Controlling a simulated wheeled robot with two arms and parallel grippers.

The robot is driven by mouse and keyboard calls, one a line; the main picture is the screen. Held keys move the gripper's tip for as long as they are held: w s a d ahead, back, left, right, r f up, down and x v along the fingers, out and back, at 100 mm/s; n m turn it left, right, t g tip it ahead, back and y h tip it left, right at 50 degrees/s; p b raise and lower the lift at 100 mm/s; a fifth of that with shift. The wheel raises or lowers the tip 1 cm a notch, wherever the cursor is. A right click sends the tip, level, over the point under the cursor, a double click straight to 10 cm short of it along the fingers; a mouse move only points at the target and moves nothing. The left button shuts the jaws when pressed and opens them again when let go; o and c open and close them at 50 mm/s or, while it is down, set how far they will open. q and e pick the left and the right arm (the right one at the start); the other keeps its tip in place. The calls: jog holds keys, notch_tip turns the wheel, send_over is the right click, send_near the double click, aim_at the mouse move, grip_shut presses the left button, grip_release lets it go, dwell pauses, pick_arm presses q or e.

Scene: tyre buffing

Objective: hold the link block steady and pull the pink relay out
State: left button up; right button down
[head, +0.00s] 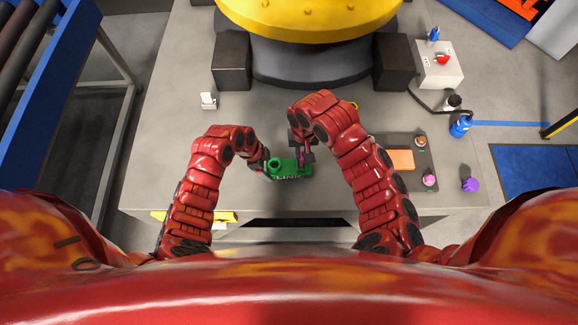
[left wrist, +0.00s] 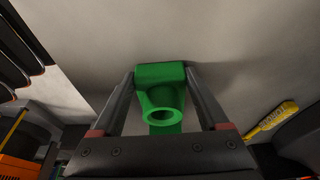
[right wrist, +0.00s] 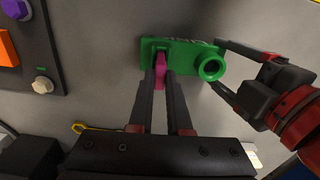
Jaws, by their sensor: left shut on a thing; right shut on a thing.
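The green link block (head: 291,171) lies on the grey table near its front edge, with a round socket at its left end. My left gripper (head: 266,167) is shut on the block's left end; in the left wrist view the block (left wrist: 160,75) sits between the two fingers. The pink relay (right wrist: 160,69) stands at the other end of the block, and my right gripper (right wrist: 163,75) is shut on it. In the head view the relay (head: 302,158) shows only partly below my right gripper. Whether its foot is still seated in the block cannot be told.
A dark tray (head: 421,183) with an orange pad (head: 401,160) and knobs lies to the right. A purple knob (head: 469,185) and a blue bottle (head: 460,126) stand beyond it. A small white item (head: 208,101) stands at the left. The large yellow-topped machine (head: 310,14) fills the back.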

jog(key=shift+r, duration=0.15)
jog(key=shift+r, duration=0.35)
jog(key=shift+r, duration=0.15)
jog(key=shift+r, duration=2.15)
pick_arm(q)
jog(key=o, duration=1.4)
jog(key=shift+o, duration=0.2)
jog(key=shift+r, duration=0.1)
jog(key=v, duration=1.1)
jog(key=shift+r, duration=0.4)
